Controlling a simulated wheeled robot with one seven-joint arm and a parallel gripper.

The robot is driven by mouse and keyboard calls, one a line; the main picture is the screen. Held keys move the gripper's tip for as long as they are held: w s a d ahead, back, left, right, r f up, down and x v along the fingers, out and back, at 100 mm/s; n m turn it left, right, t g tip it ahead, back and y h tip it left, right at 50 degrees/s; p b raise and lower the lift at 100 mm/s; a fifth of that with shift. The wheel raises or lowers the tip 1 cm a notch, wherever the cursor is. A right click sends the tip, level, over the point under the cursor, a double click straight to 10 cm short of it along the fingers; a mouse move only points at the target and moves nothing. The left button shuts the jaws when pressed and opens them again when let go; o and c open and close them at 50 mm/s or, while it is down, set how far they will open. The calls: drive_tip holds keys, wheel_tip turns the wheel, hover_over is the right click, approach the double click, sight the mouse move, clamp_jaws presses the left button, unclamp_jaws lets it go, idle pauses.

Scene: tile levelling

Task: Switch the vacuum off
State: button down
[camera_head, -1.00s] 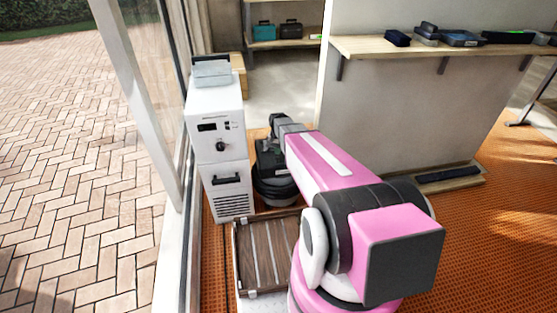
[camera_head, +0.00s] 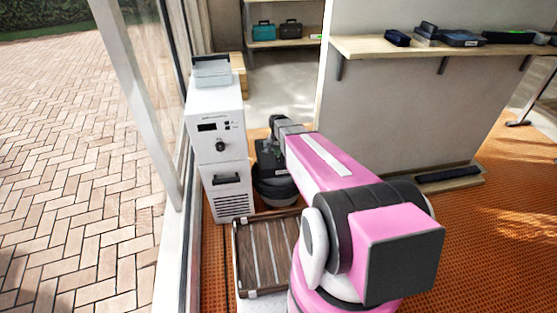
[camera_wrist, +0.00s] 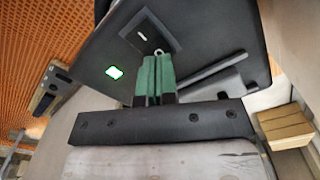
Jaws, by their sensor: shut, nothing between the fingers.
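The vacuum (camera_head: 275,190) is a dark, rounded machine on the floor, behind the end of my arm and partly hidden by it. In the wrist view its dark top (camera_wrist: 215,45) fills much of the picture. A grey plate with a small metal toggle (camera_wrist: 158,51) sits on that top, and a lit green indicator (camera_wrist: 115,72) shows to its left. My gripper (camera_wrist: 155,62) has green finger pads, pressed together with nothing between them. The fingertips are right by the toggle; I cannot tell whether they touch it.
A white cabinet (camera_head: 218,180) with a display and knob stands left of the vacuum, by the window wall. A slatted wooden crate (camera_head: 262,290) is in front. A wall with a shelf (camera_head: 375,46) stands to the right. Orange flooring lies open at the right.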

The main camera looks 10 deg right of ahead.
drive_tip(key=shift+f, duration=0.8)
idle(0.4)
drive_tip(key=shift+r, duration=3.55)
drive_tip(key=s+r+n, duration=0.3)
drive_tip(key=s+r, duration=0.1)
drive_tip(key=s, duration=0.6)
drive_tip(key=s+r+n, duration=0.3)
drive_tip(key=s+r, duration=0.1)
drive_tip(key=s, duration=0.7)
drive_tip(key=shift+s+r, duration=0.15)
drive_tip(key=shift+r, duration=0.15)
